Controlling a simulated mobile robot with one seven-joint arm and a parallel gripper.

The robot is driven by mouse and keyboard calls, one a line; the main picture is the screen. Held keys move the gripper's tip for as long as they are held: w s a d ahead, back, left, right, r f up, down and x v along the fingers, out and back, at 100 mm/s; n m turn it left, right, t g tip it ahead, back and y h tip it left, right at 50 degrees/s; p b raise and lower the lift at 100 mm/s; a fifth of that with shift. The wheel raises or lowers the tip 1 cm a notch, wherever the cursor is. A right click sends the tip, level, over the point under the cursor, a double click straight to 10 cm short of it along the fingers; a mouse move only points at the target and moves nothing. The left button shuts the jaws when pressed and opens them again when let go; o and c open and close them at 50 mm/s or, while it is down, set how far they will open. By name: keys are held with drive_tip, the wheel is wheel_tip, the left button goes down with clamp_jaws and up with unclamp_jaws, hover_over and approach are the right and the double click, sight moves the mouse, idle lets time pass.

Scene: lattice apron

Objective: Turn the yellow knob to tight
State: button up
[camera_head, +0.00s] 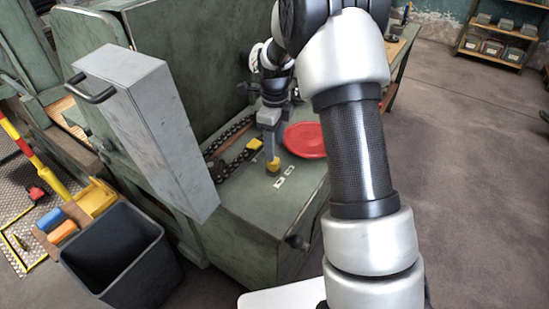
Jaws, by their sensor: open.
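A small yellow knob (272,165) sits on the green machine top, near the middle of the view, with small pale labels (285,176) just right of it. My gripper (270,146) points down right above the knob. It is open, with its fingertips close over the knob; I cannot tell whether they touch it or lie around it. The knob's upper part is partly hidden by the fingers. The label writing is too small to read.
A red round disc (305,140) lies right of the gripper. A yellow block (255,144) and dark chain (228,135) lie left. A tall grey box with a handle (150,130) stands in front at left. A dark bin (120,255) is on the floor.

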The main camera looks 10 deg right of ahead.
sight(273, 165)
wheel_tip(273, 165, down, 5)
drive_tip(key=shift+f, duration=0.15)
drive_tip(key=c, duration=1)
drive_tip(key=shift+c, duration=0.2)
